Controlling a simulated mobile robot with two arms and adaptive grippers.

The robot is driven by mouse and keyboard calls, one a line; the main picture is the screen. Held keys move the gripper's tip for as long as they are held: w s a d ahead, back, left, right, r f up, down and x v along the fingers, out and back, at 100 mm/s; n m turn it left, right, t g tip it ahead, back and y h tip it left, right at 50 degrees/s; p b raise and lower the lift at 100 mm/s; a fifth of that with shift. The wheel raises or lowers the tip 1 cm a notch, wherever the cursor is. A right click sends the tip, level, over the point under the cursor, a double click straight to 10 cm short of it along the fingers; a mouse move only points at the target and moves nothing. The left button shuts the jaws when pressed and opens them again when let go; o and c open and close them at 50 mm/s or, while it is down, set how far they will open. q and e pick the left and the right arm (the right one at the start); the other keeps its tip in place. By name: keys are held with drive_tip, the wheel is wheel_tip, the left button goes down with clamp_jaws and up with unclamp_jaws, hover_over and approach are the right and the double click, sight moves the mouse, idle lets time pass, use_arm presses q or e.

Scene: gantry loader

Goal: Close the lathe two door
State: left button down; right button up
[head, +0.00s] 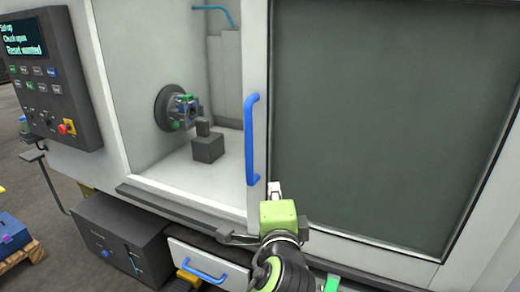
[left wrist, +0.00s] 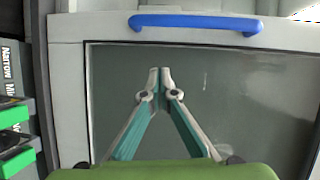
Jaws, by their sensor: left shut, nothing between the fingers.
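The lathe door (head: 257,80) has a pale frame, a large dark window (head: 385,130) and an upright blue handle (head: 252,140) on its left edge. It stands open, with the machine's interior showing to its left. My left gripper (head: 275,187) is shut and empty, in front of the door, just right of the handle's lower end in the picture. In the left wrist view, the closed fingertips (left wrist: 160,72) lie over the dark window (left wrist: 225,95), and the blue handle (left wrist: 195,24) runs beyond them, apart from them. My right gripper is not in view.
Inside the opening are a round chuck (head: 172,108) and a dark block (head: 208,148). A control panel (head: 52,80) with a red button is at the left. Below are a dark box (head: 120,245) and a drawer (head: 205,265) with a blue handle.

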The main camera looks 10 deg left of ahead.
use_arm(q)
wheel_tip(320, 180, up, 6)
drive_tip(key=t, duration=0.2)
drive_tip(key=p, duration=0.3)
approach(259, 148)
drive_tip(key=w+d+r, duration=0.3)
drive_tip(key=r, duration=0.1)
drive_tip(key=a+p, duration=0.1)
drive_tip(key=a, duration=0.2)
drive_tip(key=shift+a+f+m+y, duration=0.1)
drive_tip(key=shift+a+m+y, duration=0.15)
drive_tip(key=shift+m+y, duration=0.05)
drive_tip(key=shift+d, duration=0.1)
